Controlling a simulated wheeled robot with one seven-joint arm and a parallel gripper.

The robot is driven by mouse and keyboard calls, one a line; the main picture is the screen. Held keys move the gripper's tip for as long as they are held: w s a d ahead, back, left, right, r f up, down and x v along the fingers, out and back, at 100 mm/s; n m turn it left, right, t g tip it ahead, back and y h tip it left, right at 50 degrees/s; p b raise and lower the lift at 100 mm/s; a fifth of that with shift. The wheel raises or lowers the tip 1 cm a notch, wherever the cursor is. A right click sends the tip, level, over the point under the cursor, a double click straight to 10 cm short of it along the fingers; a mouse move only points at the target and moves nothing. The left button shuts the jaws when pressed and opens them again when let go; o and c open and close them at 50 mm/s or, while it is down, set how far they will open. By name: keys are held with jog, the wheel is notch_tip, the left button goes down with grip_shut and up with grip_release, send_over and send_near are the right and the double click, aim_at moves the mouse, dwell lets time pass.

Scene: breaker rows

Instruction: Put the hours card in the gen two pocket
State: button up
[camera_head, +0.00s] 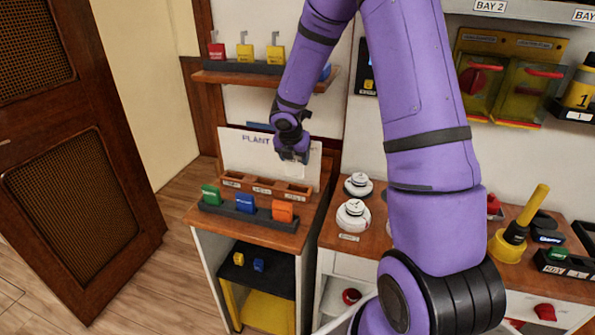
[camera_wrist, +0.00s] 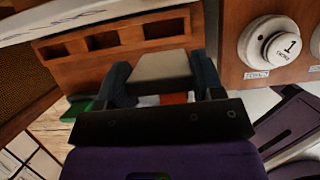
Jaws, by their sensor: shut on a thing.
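My gripper (camera_head: 293,156) is in front of the white PLANT board, above the wooden strip with three pockets (camera_head: 265,187). In the wrist view its two dark fingers (camera_wrist: 162,78) are shut on a flat pale grey piece (camera_wrist: 160,66), apparently the hours card; no writing shows on it. The piece points toward the pocket strip, which also shows in the wrist view (camera_wrist: 118,40) with its three dark openings. I cannot tell whether the piece touches the strip. The pocket labels are too small to read, so I cannot tell which is gen two.
A black rack with green (camera_head: 210,194), blue (camera_head: 245,203) and orange (camera_head: 282,210) tags stands in front of the strip. A shelf (camera_head: 262,76) with red and yellow tags is above. White round knobs (camera_head: 353,215) sit to the right. A brown door (camera_head: 75,150) is at left.

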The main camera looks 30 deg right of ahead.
aim_at(298, 173)
jog(key=x, duration=0.6)
jog(key=shift+f, duration=0.25)
jog(key=shift+w+d+f, duration=0.1)
jog(key=shift+d+f, duration=0.15)
jog(key=shift+f, duration=0.25)
jog(key=shift+f, duration=0.6)
jog(key=o, duration=1)
jog(key=shift+r, duration=0.1)
